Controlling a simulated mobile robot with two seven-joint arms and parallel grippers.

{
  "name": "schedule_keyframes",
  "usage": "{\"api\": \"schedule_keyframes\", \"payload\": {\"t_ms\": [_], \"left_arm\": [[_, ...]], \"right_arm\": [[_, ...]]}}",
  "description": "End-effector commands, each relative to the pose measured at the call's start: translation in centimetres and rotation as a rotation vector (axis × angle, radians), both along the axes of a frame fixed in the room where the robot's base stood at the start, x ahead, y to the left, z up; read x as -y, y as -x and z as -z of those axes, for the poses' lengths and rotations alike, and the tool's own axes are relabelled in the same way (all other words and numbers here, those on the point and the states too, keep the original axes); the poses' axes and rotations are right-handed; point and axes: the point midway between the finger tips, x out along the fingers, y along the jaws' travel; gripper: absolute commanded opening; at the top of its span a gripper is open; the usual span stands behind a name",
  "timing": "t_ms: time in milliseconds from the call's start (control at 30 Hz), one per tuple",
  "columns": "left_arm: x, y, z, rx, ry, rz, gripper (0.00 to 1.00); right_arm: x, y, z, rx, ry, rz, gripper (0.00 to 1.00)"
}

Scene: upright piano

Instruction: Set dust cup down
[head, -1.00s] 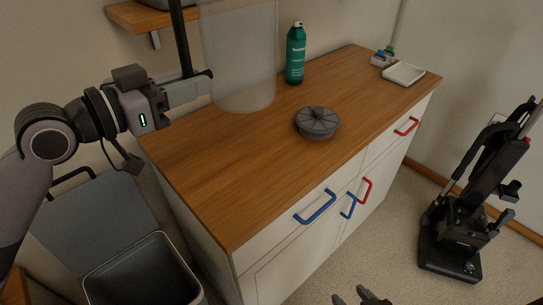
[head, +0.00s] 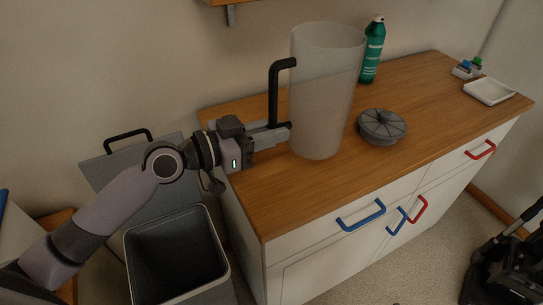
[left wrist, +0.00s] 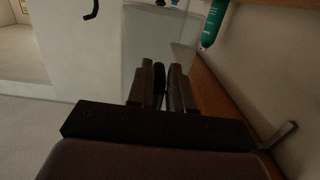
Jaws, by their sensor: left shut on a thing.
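The dust cup (head: 325,95) is a tall, translucent grey cylinder with a black handle (head: 273,95) on its left side. It stands upright at the left part of the wooden counter top (head: 260,205), its base looking level with the surface; whether it bears its full weight there I cannot tell. My left gripper (head: 284,130) is shut on the lower part of the handle. In the left wrist view the fingers (left wrist: 162,88) close on the dark handle, with the pale cup wall (left wrist: 160,40) beyond. My right gripper is not in view.
A round grey lid-like part (head: 382,127) lies right of the cup. A white tray (head: 489,91) and small coloured items (head: 467,68) sit far right. An open grey bin (head: 175,255) stands left of the cabinet. The front counter is clear.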

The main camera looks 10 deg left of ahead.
Motion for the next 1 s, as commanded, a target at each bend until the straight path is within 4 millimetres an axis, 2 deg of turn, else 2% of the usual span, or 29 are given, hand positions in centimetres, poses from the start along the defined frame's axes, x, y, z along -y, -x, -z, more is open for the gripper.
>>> {"api": "schedule_keyframes", "payload": {"t_ms": [233, 433, 867, 900, 967, 1000], "left_arm": [[0.1, 0.0, 2.2, 0.002, 0.005, 0.000, 0.00], [0.1, 0.0, 5.2, 0.002, 0.005, 0.000, 0.00], [0.0, 0.0, 5.9, 0.005, 0.004, 0.000, 0.00], [0.0, 0.0, 6.0, 0.002, 0.001, 0.001, 0.30], [0.0, 0.0, 5.9, 0.001, 0.000, 0.001, 0.47], [0.0, 0.0, 5.9, 0.001, 0.000, 0.001, 0.47]], "right_arm": [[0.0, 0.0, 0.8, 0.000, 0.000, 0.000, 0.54], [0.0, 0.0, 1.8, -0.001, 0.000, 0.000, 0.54], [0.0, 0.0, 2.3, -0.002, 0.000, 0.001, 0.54], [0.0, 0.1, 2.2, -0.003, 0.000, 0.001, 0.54], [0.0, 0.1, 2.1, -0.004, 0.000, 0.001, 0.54], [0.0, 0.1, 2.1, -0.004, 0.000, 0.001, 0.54]]}}
